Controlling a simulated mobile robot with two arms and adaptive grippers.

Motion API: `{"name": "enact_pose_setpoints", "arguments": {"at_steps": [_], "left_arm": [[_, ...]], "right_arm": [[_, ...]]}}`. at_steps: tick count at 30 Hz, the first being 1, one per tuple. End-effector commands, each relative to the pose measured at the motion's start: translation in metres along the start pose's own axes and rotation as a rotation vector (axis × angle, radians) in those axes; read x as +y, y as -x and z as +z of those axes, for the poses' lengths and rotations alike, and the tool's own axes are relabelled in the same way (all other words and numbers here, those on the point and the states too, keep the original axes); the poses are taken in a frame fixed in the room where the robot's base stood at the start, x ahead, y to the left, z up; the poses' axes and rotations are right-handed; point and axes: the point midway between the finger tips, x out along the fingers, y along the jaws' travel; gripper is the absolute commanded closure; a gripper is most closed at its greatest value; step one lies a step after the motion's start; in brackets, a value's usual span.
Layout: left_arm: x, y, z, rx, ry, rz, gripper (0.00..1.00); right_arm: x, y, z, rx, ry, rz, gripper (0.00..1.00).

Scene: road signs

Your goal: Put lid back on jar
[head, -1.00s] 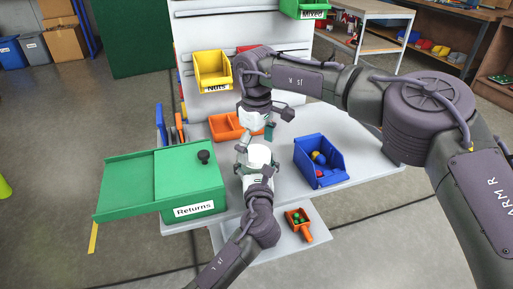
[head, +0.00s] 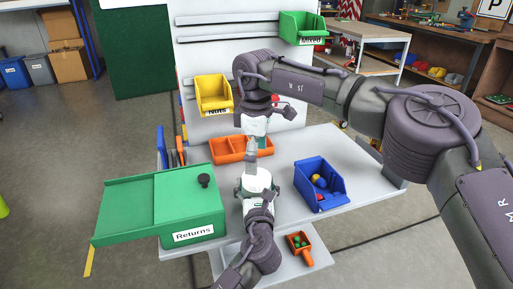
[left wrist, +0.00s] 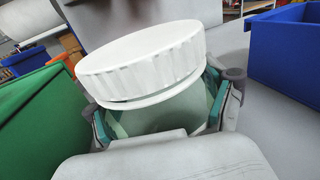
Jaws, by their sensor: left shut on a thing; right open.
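A clear greenish jar (left wrist: 150,118) stands in my left gripper (left wrist: 160,128), whose teal pads close on its sides from both sides. The white ribbed lid (left wrist: 145,58) sits on top of the jar in the left wrist view. It looks slightly tilted, with a white rim showing below it; I cannot tell whether it is fully seated. In the head view the white lid (head: 257,181) shows above my left wrist near the table's middle. My right gripper (head: 254,143) is open just behind and above the jar, and its fingers are small in view.
A green Returns box (head: 165,205) with a black knob stands left. A blue bin (head: 322,190) with small balls is right. An orange divided tray (head: 228,150) lies behind. A yellow Nuts bin (head: 213,92) hangs on the back panel. Bare table lies at right (head: 355,165).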

Motion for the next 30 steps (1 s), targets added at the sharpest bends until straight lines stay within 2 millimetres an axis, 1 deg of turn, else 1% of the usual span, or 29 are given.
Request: {"name": "enact_pose_setpoints", "arguments": {"at_steps": [3,30], "left_arm": [[0.0,0.0,-0.001,0.002,0.0,0.0,1.0],[0.0,0.0,-0.001,0.002,0.0,0.0,1.0]], "right_arm": [[0.0,0.002,0.0,0.0,0.253,-0.001,0.04],[0.0,0.02,-0.001,0.003,2.236,-0.002,0.04]]}}
